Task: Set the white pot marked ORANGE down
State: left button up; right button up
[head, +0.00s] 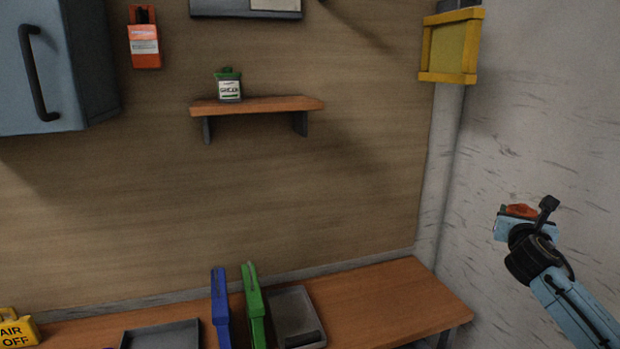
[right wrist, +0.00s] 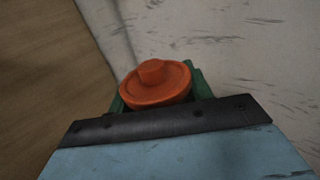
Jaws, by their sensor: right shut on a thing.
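The pot marked ORANGE shows only as its orange lid (head: 521,211), at the right of the head view in front of the pale wall. My right gripper (head: 508,222) is shut on it and holds it up in the air, to the right of the bench and above its height in the picture. In the right wrist view the round orange lid with its knob (right wrist: 153,80) sits between green parts at the gripper's end. The pot's white body and its label are hidden. My left gripper is not in view.
A wooden wall shelf (head: 270,104) carries a pot marked GREEN (head: 229,85) near its left end; its right part is free. On the bench (head: 400,295) stand a blue frame (head: 220,308), a green frame (head: 253,305) and grey trays. A yellow frame (head: 450,48) hangs upper right.

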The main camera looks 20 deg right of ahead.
jog(key=a+f+n+t+y, duration=0.25)
jog(key=a+f, duration=0.25)
jog(key=a, duration=0.6)
jog(key=a+f+n+t+y, duration=0.2)
jog(key=a+f+y, duration=0.3)
jog(key=a, duration=0.6)
jog(key=s+a+n+y, duration=0.1)
jog(key=s+a+y, duration=0.15)
jog(key=a, duration=0.45)
jog(key=s+a+f+n+y, duration=0.1)
jog(key=s+a+n, duration=0.1)
jog(key=s+a, duration=0.35)
jog(key=s+a+n+y, duration=0.1)
jog(key=s+a+y, duration=0.1)
jog(key=a, duration=0.7)
notch_tip(320, 180, down, 13)
jog(key=b, duration=1.2)
jog(key=shift+d+b, duration=0.15)
jog(key=shift+b, duration=0.2)
jog(key=shift+r+t, duration=0.1)
jog(key=shift+t, duration=0.15)
